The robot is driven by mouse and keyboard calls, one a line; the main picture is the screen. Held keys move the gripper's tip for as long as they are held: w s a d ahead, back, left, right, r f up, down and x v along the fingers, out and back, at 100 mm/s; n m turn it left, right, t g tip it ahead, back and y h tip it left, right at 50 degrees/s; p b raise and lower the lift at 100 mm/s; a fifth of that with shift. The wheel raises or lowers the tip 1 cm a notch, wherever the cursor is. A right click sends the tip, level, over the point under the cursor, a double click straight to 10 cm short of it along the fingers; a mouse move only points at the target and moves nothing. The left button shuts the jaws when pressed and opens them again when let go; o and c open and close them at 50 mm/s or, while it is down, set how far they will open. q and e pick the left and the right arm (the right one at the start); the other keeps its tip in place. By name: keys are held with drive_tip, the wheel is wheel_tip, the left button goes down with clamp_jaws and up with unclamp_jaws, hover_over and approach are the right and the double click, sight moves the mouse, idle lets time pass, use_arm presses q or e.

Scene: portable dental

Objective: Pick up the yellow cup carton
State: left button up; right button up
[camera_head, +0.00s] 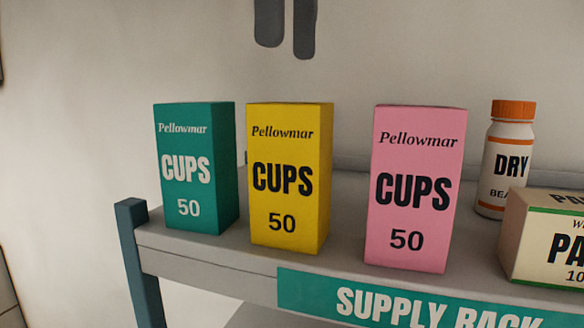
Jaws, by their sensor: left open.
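The yellow cup carton (289,180) stands upright on the grey shelf, marked "Pellowmar CUPS 50". It is the middle one of three cup cartons and nothing hides its front. A teal cup carton (196,168) stands to its left and a pink cup carton (414,188) to its right, with a gap on each side. Two dark fingers of my left gripper (287,46) show at the top edge, above the yellow carton in the picture. They are open, empty and apart from the carton. My right gripper is out of view.
The grey shelf (218,268) has a blue-grey post (141,262) at its left and a teal "SUPPLY RACK" label (312,292) on its front edge. A white bottle with an orange cap (508,150) and a cream box (535,245) stand at the right. A pale wall is behind.

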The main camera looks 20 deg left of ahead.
sight(288, 103)
use_arm(q)
drive_tip(key=shift+a+f, duration=0.1)
drive_tip(key=shift+f, duration=1.6)
wheel_tip(288, 103, down, 7)
drive_tip(key=b, duration=0.2)
drive_tip(key=shift+f+b, duration=0.1)
drive_tip(key=shift+b, duration=0.25)
drive_tip(key=shift+s, duration=0.1)
